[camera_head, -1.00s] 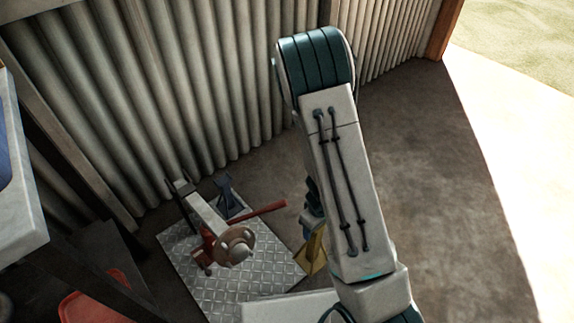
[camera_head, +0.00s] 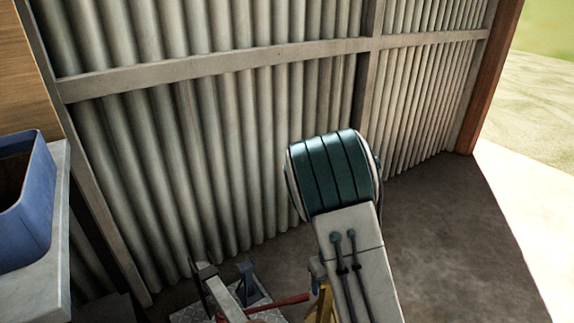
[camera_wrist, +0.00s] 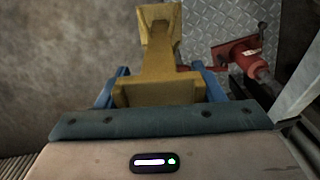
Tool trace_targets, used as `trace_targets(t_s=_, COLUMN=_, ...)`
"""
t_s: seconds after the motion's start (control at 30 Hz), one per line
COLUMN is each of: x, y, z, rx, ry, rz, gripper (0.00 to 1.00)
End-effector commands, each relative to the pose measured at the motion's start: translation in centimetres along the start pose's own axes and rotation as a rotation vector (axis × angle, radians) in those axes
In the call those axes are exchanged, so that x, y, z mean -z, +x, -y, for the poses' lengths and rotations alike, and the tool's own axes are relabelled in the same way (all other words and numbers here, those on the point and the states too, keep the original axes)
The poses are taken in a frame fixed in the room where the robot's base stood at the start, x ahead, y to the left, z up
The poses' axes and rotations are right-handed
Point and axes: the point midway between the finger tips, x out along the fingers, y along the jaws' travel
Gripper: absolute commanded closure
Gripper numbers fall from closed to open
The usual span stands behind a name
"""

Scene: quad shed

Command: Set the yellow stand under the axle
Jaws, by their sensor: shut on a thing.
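The yellow stand (camera_wrist: 158,62) fills the top middle of the wrist view, between the blue fingers of my gripper (camera_wrist: 157,88), which is shut on it. In the head view a sliver of the yellow stand (camera_head: 321,304) shows left of my arm, at the bottom edge. The pale grey axle beam (camera_head: 224,298) is to its left, cut off by the picture's bottom. The stand is beside the axle, not under it. I cannot tell whether the stand touches the floor.
A dark blue stand (camera_head: 247,282) stands beside the axle. A red jack (camera_wrist: 240,56) sits on the tread plate (camera_wrist: 215,20); its red handle (camera_head: 291,300) reaches towards the yellow stand. A blue bin (camera_head: 25,215) stands on a bench at left. Floor at right is clear.

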Motion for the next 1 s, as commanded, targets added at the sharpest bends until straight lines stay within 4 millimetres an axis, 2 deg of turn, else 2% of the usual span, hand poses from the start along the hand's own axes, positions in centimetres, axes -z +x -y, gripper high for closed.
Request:
trace_targets(t_s=0.1, x=1.2, y=-2.6, z=-0.8, rx=0.000, ry=0.064, rz=-0.010, gripper=1.00)
trace_targets(t_s=0.4, x=2.3, y=-7.7, z=-3.0, rx=-0.001, ry=0.219, rz=-0.008, gripper=1.00)
trace_targets(t_s=0.73, x=2.6, y=-11.2, z=-5.0, rx=0.000, ry=0.340, rz=-0.006, gripper=1.00)
trace_targets(t_s=1.0, x=2.5, y=-12.3, z=-4.8, rx=0.003, ry=0.338, rz=-0.004, gripper=1.00)
